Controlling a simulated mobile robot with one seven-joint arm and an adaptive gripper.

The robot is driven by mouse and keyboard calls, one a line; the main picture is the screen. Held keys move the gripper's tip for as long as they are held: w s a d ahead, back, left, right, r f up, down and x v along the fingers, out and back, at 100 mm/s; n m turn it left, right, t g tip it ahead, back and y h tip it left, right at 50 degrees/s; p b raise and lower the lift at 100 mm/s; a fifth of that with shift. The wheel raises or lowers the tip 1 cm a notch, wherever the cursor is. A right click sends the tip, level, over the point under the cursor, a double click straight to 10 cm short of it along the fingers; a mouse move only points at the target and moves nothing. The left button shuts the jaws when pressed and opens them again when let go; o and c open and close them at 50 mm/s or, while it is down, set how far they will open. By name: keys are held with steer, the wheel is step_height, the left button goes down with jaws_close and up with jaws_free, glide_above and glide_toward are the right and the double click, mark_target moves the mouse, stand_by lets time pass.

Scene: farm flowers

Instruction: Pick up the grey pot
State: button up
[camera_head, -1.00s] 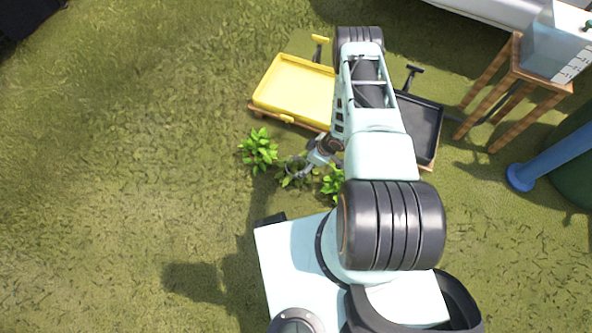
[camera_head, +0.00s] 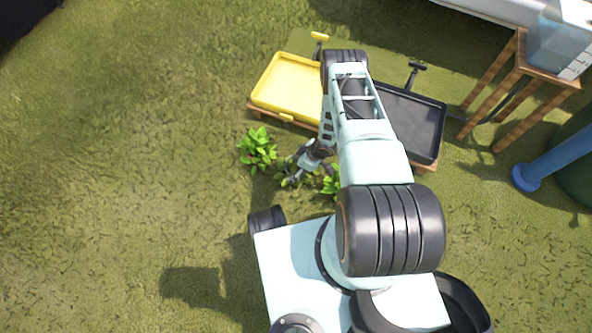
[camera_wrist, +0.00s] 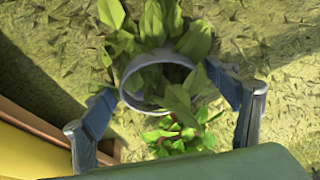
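The grey pot (camera_wrist: 126,93) shows in the wrist view as a round grey rim with green leaves growing out of it. My gripper (camera_wrist: 158,88) is open, with one finger on each side of the rim. Both fingertips look close to the rim, but I cannot tell whether they touch it. In the head view my gripper (camera_head: 301,168) is low over the plants, left of my arm, and mostly hides the pot.
Leafy plants stand left (camera_head: 257,149) and right (camera_head: 331,182) of the gripper. A yellow tray (camera_head: 284,88) and a black tray (camera_head: 414,120) lie beyond. A wooden stand (camera_head: 497,95) is at right. Grass at left is clear.

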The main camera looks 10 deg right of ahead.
steer(key=c, duration=1.2)
steer(key=shift+c, duration=0.6)
steer(key=shift+r, duration=0.1)
